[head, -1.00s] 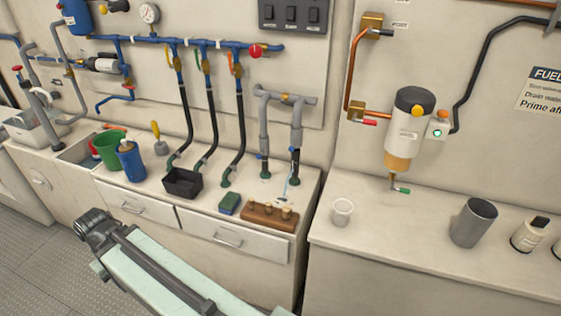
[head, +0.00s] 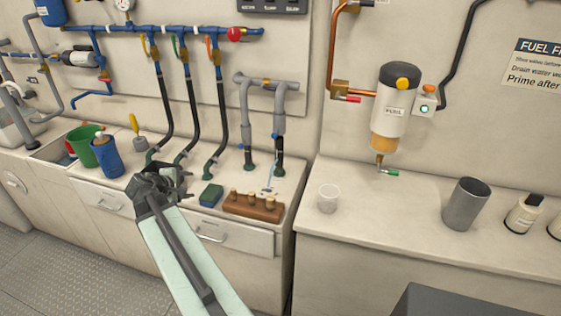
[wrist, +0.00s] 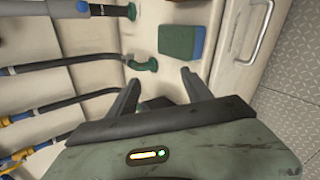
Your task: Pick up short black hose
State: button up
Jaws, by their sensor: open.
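Three black hoses hang from the blue wall pipe to green elbows on the counter: a left one (head: 160,95), a middle one (head: 191,100) and a right one (head: 221,110). I cannot tell which one counts as the short black hose. In the wrist view, my gripper (wrist: 160,88) is open and empty, with both fingers apart. There, the right hose (wrist: 60,66) ends beyond the fingers, and the middle hose (wrist: 75,104) runs behind the left finger.
A blue container (head: 106,157) and green bucket (head: 80,142) stand left. A drawer handle (wrist: 254,32) shows in the wrist view.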

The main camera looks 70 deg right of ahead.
aim_at(276, 146)
jog(key=s+d+n+g+h+b, duration=0.1)
jog(key=s+d+n+h+b, duration=0.1)
jog(key=s+d, duration=0.5)
jog(key=s+d+r+n+g+h+b, duration=0.1)
jog(key=s+d+n+g+h+b, duration=0.1)
jog(key=s+d+n+b, duration=0.2)
jog(key=s+d+r+n+g+h+b, duration=0.1)
jog(key=s+d+n+h+b, duration=0.2)
jog(key=s+d, duration=0.7)
jog(key=shift+s+d+r+n+g+b, duration=0.15)
jog(key=shift+d+n, duration=0.3)
jog(key=shift+d, duration=0.35)
jog(key=shift+d+n+g+b, duration=0.15)
jog(key=shift+d+n, duration=0.25)
jog(key=shift+d, duration=0.4)
jog(key=shift+s+d+r+n+b, duration=0.1)
jog(key=shift+d+n+b, duration=0.1)
jog(key=shift+d+n, duration=0.45)
jog(key=shift+s+d+r, duration=0.15)
jog(key=shift+d+r, duration=0.05)
jog(key=shift+d, duration=0.05)
jog(key=shift+r, duration=0.15)
jog(key=shift+x, duration=1.05)
jog(key=x, duration=0.5)
jog(key=shift+d+f, duration=0.35)
grip_shut()
